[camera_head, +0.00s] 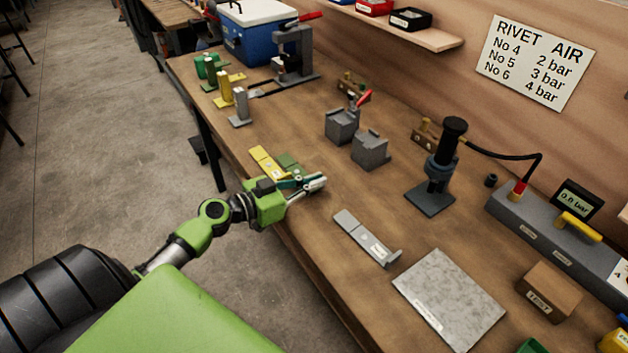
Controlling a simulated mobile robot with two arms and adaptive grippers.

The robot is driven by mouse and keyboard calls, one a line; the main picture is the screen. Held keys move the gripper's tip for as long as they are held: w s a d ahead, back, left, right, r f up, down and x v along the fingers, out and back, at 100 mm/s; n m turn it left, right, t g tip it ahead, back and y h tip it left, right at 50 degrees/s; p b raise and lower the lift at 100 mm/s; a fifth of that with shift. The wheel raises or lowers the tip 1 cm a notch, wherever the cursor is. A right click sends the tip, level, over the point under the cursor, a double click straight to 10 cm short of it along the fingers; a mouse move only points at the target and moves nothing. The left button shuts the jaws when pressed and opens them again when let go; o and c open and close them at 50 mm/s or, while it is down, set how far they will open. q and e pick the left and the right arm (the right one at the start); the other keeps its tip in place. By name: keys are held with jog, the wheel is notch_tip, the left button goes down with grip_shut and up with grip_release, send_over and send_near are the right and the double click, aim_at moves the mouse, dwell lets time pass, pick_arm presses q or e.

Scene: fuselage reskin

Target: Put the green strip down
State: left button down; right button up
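The green strip (289,162) shows just behind my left gripper, beside the yellow strip (266,161) near the table's front edge. Part of the green strip is hidden by the gripper. My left gripper (316,184) is low over the table, its fingers pointing right and overlapping the strip's near end in the picture. I cannot tell whether the fingers grip the strip or are apart from it. The strip looks about level with the table top. A grey strip (362,236) with a raised end lies to the right of the gripper. My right gripper is not in view.
Grey blocks (370,148) stand behind the strips, and a black-topped tool (439,170) stands on a dark base to their right. A grey plate (450,298) lies at the front right. Bare wood (330,200) shows between the gripper and the grey strip.

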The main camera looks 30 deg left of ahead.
pick_arm(q)
jog(key=shift+f, duration=0.1)
jog(key=c, duration=2.3)
grip_release()
